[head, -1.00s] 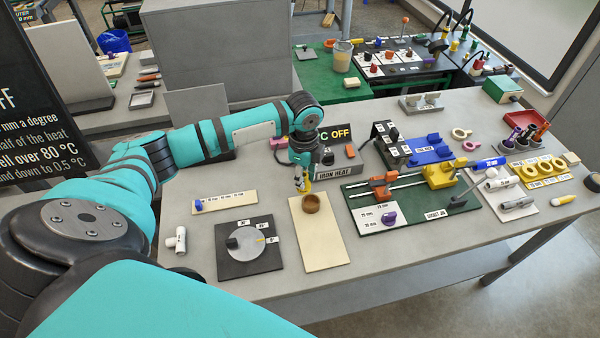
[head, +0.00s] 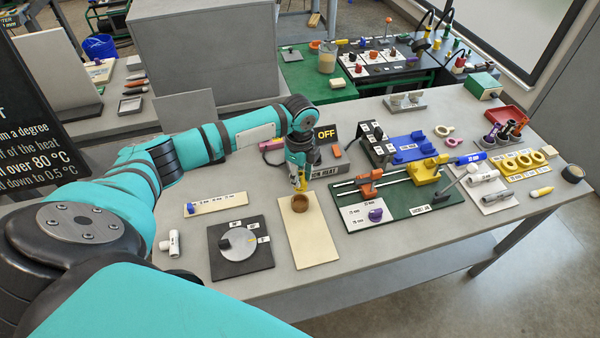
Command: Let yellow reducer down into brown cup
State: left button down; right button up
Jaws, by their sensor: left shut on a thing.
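The brown cup (head: 300,203) stands upright on a cream board (head: 310,243) in the middle of the bench. My left gripper (head: 298,185) points down just above and behind the cup. It is shut on the yellow reducer (head: 299,186), of which only a small yellow part shows between the fingers. The reducer's lower end is close to the cup's rim; I cannot tell whether it is inside or behind the rim. My right gripper is not in view.
A dial plate (head: 239,247) lies left of the board. A green socket jig (head: 405,197) with rails and a yellow clamp (head: 428,168) stands to the right. The iron heat box (head: 328,165) is close behind my gripper. White fittings (head: 170,243) lie at the left edge.

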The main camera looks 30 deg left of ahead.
pick_arm(q)
jog(key=shift+f+b, duration=0.3)
jog(key=shift+f, duration=0.65)
jog(key=shift+f+b, duration=0.35)
jog(key=shift+f, duration=0.65)
jog(key=shift+f+b, duration=0.45)
jog(key=shift+f, duration=0.15)
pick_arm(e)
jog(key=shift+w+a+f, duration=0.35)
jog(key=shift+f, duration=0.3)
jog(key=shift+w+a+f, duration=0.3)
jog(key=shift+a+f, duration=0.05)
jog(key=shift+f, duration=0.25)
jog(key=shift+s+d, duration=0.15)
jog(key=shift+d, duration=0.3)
pick_arm(q)
jog(key=shift+f, duration=0.2)
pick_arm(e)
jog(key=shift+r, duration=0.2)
pick_arm(q)
jog(key=shift+p, duration=0.55)
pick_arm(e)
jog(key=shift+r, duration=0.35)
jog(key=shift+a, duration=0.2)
